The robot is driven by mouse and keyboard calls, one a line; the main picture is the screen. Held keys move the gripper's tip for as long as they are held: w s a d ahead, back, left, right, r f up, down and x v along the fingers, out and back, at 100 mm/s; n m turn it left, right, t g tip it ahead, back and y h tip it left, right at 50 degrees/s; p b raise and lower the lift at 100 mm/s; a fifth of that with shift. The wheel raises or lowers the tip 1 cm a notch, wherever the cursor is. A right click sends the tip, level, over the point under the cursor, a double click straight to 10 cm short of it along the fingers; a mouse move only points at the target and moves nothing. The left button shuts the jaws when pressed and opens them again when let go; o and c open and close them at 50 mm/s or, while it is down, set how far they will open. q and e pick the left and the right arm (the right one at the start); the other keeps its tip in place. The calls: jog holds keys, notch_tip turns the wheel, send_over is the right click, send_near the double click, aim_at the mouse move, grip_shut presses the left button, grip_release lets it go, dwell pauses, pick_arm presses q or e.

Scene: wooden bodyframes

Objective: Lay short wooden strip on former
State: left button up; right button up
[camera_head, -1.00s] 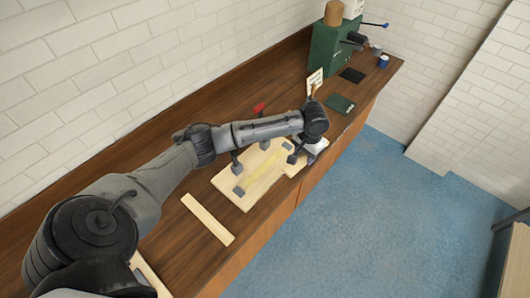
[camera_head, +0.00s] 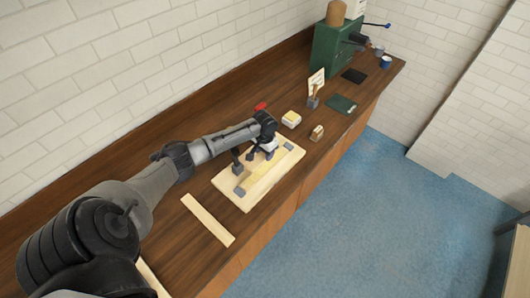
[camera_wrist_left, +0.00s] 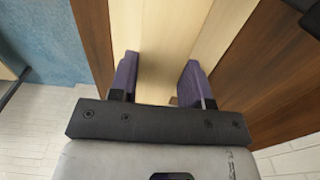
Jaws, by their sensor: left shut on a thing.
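The former is a pale wooden board (camera_head: 232,203) on the bench, with grey blocks (camera_head: 239,190) and dark clamps along it. A yellowish strip-like band (camera_head: 262,172) runs along its middle. My left gripper (camera_head: 266,153) is over the far part of the board, pointing down. In the left wrist view its two purple-padded fingers (camera_wrist_left: 160,82) stand apart, with the pale short wooden strip (camera_wrist_left: 160,60) between them and the board's wood beyond. Whether the strip touches the former cannot be told. My right gripper is not in view.
A longer loose strip (camera_head: 207,219) lies on the bench at the near left. A yellow-topped block (camera_head: 291,119), a small wooden block (camera_head: 317,132), a card stand (camera_head: 313,102) and a green flat item (camera_head: 341,104) sit beyond the board. A green machine (camera_head: 325,50) stands at the far end.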

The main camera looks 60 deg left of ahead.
pick_arm(q)
jog(key=b, duration=0.5)
send_over(264, 168)
jog(key=shift+w+f, duration=0.2)
jog(key=shift+f, duration=3.55)
jog(key=shift+s+f+p, duration=0.15)
jog(key=shift+p, duration=0.15)
jog(key=shift+f, duration=0.2)
jog(key=o, duration=1)
jog(key=shift+o, duration=0.2)
